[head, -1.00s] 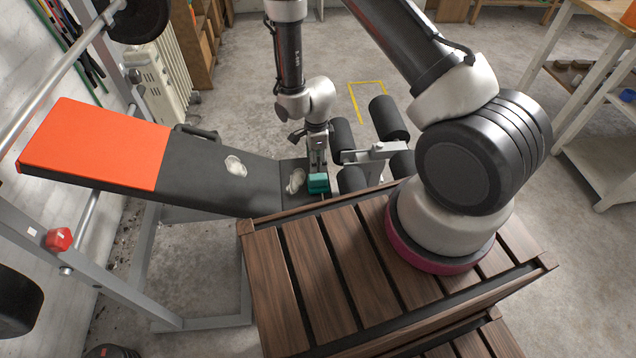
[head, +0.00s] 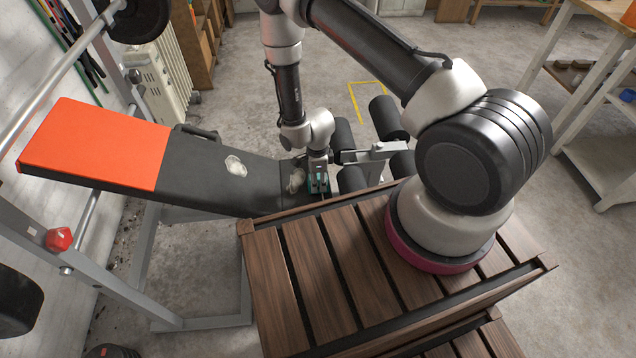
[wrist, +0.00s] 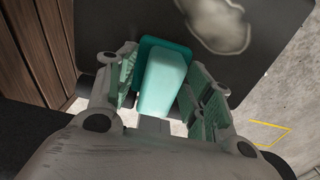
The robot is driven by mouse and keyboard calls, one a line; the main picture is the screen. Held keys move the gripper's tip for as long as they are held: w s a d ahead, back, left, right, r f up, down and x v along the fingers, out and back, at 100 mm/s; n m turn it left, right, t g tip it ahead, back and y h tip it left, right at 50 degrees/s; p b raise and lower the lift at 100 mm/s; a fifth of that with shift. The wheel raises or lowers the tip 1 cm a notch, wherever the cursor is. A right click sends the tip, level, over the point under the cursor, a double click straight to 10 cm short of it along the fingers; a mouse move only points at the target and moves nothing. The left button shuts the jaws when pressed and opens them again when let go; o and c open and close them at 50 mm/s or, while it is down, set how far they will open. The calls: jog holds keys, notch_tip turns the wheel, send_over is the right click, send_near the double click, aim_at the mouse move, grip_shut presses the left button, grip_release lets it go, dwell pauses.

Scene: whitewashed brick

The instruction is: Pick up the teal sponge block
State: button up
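The teal sponge block (wrist: 163,82) lies on the black bench pad (wrist: 255,25), between the two fingers of my gripper (wrist: 160,78) in the wrist view. Its top is lighter and a darker teal layer shows at its far left edge. The fingers are open on either side of it, with a gap on the right; I cannot tell whether the left finger touches it. In the head view my gripper (head: 318,180) points down over the block, which it mostly hides.
Pale chalky patches (head: 236,166) mark the bench pad, one close to the block. Black foam rollers (head: 386,118) stand just right of my gripper. The wooden slatted platform (head: 290,270) lies in front. An orange pad section (head: 95,145) is at the left.

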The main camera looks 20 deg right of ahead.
jog(key=c, duration=0.8)
jog(key=shift+c, duration=0.2)
notch_tip(320, 180, up, 10)
jog(key=shift+r, duration=0.1)
jog(key=shift+o, duration=1.3)
jog(key=shift+c, duration=0.7)
